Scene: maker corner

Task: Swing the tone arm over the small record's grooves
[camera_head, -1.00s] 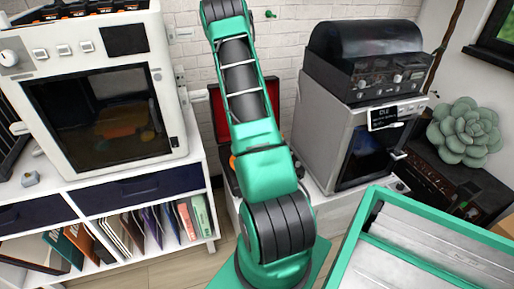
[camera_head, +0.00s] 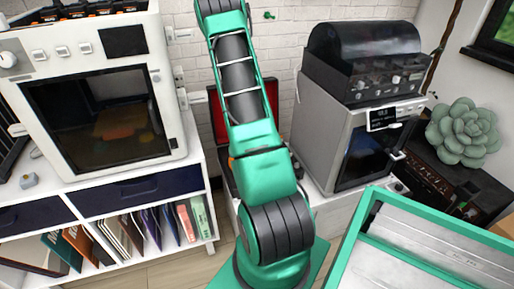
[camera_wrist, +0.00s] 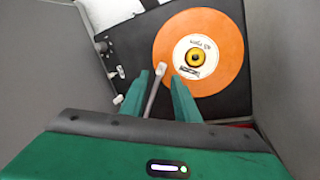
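In the wrist view, a small orange record (camera_wrist: 230,55) with a white label lies on a black record player (camera_wrist: 240,97). The pale tone arm (camera_wrist: 153,95) runs up from between my gripper's fingers. Its headshell (camera_wrist: 161,68) overlaps the record's left outer edge in the picture; I cannot tell its height. My gripper (camera_wrist: 162,84) is open, with one green finger on each side of the tone arm. A gap shows between the tone arm and the right finger. In the head view, the player's red-lined case (camera_head: 217,115) is mostly hidden behind my arm, and my gripper is out of sight.
A white shelf (camera_head: 205,170) with a large white machine (camera_head: 100,90) stands at the left. A grey oven-like box (camera_head: 330,130) bearing a dark-hooded device (camera_head: 365,60) stands right of my arm. A green-rimmed tray (camera_head: 360,215) is at front right.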

